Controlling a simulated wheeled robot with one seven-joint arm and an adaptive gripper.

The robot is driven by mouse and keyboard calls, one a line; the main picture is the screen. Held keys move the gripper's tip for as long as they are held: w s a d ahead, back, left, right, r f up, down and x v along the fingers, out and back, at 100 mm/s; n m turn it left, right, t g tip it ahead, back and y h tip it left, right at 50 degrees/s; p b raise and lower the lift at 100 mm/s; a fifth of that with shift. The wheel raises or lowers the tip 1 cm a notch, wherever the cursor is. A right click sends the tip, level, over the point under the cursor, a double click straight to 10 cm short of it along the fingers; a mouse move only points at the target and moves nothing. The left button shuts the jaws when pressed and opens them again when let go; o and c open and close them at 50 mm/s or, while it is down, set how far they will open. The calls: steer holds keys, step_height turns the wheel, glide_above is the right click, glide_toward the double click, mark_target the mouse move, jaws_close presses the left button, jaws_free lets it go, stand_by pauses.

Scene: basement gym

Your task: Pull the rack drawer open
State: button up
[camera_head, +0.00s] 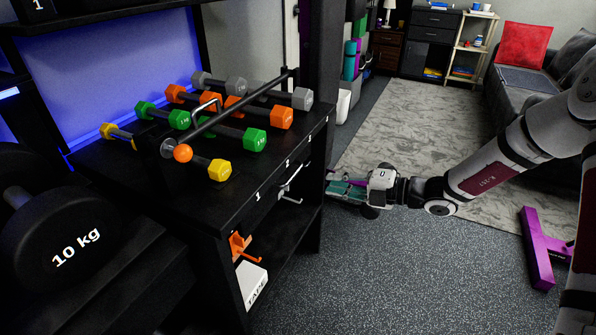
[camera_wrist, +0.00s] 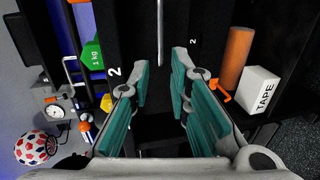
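The black rack (camera_head: 225,200) stands left of centre in the head view, with its drawer front (camera_head: 272,192) under the top shelf. A thin silver drawer handle (camera_head: 291,184) sticks out from it. In the wrist view a silver bar, seemingly this handle (camera_wrist: 160,32), runs upright in the picture beyond the fingertips, in line with the gap. My gripper (camera_head: 335,188) is to the right of the rack front, pointing at it. In the wrist view its teal-padded fingers (camera_wrist: 160,78) are spread apart with nothing between them. The exact distance to the handle is unclear.
Several coloured dumbbells and a long bar with an orange end (camera_head: 182,153) lie on the rack top. A tape box (camera_head: 251,282) and an orange item (camera_head: 239,246) sit on the lower shelf. A purple stand (camera_head: 537,250) is at right. The floor before the rack is clear.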

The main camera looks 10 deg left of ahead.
mark_target(291, 176)
steer(key=b+x, duration=0.4)
steer(key=x, duration=0.9)
steer(key=shift+a, duration=0.2)
jaws_close()
